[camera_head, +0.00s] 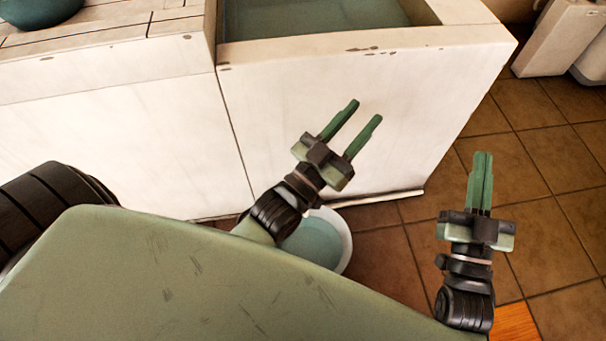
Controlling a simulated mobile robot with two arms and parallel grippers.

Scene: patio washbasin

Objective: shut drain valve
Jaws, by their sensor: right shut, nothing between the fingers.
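The washbasin (350,105) is a worn white block with water (310,17) in its top. No drain valve can be made out in this view. My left gripper (366,112) is open and empty, in front of the basin's front face; whether it touches the face cannot be told. My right gripper (482,156) is shut with nothing between its fingers, over the tiled floor to the right of the basin. A white bucket (344,232) with bluish-green liquid in it stands on the floor, partly hidden behind my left wrist and my green body.
A white counter (110,60) adjoins the basin on the left, with a green bowl (38,12) on it. A white object (560,38) stands at the back right. An orange wooden piece (514,322) shows at the bottom right.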

